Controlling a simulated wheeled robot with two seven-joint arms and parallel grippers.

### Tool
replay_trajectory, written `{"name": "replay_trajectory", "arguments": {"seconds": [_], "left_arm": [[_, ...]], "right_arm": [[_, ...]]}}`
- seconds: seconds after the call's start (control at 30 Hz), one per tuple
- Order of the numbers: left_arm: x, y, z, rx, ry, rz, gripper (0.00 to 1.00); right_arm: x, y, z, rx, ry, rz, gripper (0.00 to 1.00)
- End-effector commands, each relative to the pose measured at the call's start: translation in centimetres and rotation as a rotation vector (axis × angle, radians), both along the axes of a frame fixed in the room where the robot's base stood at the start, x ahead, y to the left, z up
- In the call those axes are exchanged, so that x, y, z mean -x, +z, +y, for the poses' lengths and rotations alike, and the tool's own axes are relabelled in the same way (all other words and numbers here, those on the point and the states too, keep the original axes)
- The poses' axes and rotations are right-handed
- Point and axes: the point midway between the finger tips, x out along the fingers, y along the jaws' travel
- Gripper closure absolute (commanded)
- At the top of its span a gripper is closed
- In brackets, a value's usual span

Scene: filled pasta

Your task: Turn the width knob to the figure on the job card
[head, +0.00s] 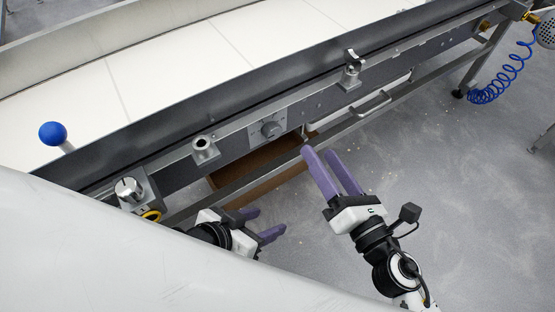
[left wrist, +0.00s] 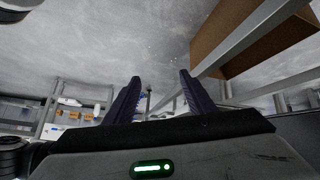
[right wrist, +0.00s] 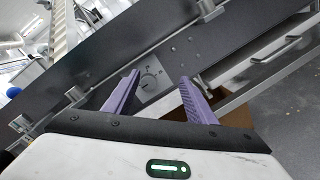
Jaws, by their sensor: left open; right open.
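A round grey knob (head: 270,129) sits on a square plate with dial marks on the conveyor's side rail. It also shows in the right wrist view (right wrist: 150,82), between the fingers and beyond them; its figures are too small to read. I see no job card that I can make out. My right gripper (head: 320,153) is open and empty, to the right of the knob and apart from it, with its purple fingers pointing toward the rail. My left gripper (head: 268,222) is open and empty, lower down and clear of the rail. A white surface hides most of the left arm.
The conveyor's pale belt (head: 155,85) runs behind the rail. Metal clamps (head: 205,148) and a blue ball handle (head: 53,133) stick up along it. A brown box (head: 260,172) lies below the rail. A blue coiled hose (head: 497,82) hangs at the right. The floor there is open.

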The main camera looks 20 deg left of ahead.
Motion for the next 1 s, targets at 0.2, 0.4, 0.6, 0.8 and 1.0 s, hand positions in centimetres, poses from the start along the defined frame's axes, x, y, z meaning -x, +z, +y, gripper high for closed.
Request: {"name": "replay_trajectory", "arguments": {"seconds": [0.2,0.4,0.6,0.8,1.0], "left_arm": [[0.0,-2.9,-0.8,0.012,-0.025,0.007,0.5],[0.1,-2.6,-0.8,0.014,-0.024,0.005,0.5],[0.1,-2.4,-0.6,0.015,-0.014,-0.002,0.5],[0.0,-2.6,-0.6,0.015,-0.015,-0.001,0.5],[0.0,-2.6,-0.7,0.014,-0.021,0.004,0.5]], "right_arm": [[1.1,-3.3,2.8,0.281,0.14,-0.326,0.49],[0.5,-3.1,4.3,0.328,0.163,-0.384,0.49],[-1.8,-3.0,7.2,0.324,0.16,-0.38,0.49],[-3.8,-3.1,9.9,0.324,0.16,-0.38,0.49],[-4.9,-3.2,11.2,0.323,0.159,-0.377,0.49]]}}
